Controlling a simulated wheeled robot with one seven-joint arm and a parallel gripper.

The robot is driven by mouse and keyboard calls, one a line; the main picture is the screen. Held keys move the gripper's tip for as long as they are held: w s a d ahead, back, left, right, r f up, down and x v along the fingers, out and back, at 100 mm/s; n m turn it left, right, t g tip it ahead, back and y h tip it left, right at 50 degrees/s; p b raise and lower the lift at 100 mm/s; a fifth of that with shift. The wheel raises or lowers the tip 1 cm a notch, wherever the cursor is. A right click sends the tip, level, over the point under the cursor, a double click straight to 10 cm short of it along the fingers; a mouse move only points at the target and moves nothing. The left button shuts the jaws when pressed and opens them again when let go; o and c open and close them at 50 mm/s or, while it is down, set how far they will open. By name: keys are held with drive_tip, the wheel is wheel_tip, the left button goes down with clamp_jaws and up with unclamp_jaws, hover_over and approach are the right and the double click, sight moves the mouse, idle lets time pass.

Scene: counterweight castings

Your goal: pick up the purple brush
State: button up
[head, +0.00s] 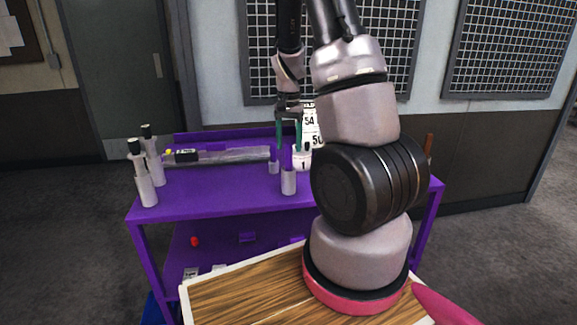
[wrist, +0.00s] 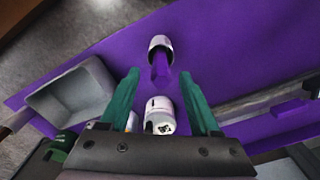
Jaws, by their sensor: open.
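A purple upright piece, seemingly the purple brush (head: 287,158), rises from a pale cylinder (head: 288,183) near the front middle of the purple cart top. In the wrist view the purple piece (wrist: 160,68) juts from a pale cylinder (wrist: 160,44), just ahead of the fingertips. My gripper (head: 289,148) is open, with its green fingers pointing down over the cart. In the wrist view my gripper (wrist: 162,80) has a gap between its fingers, and nothing is clasped. I cannot tell whether a fingertip touches the purple piece.
A white labelled container (wrist: 160,115) shows between the fingers in the wrist view. A second pale cylinder (head: 273,166) stands behind left. White bottles (head: 145,185) stand at the cart's left. A grey tray (wrist: 72,95) is nearby. A wooden board (head: 235,298) lies in front.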

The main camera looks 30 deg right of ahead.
sight(289, 155)
wheel_tip(289, 155, down, 5)
drive_tip(key=shift+r, duration=0.1)
clamp_jaws()
drive_tip(key=shift+r, duration=0.1)
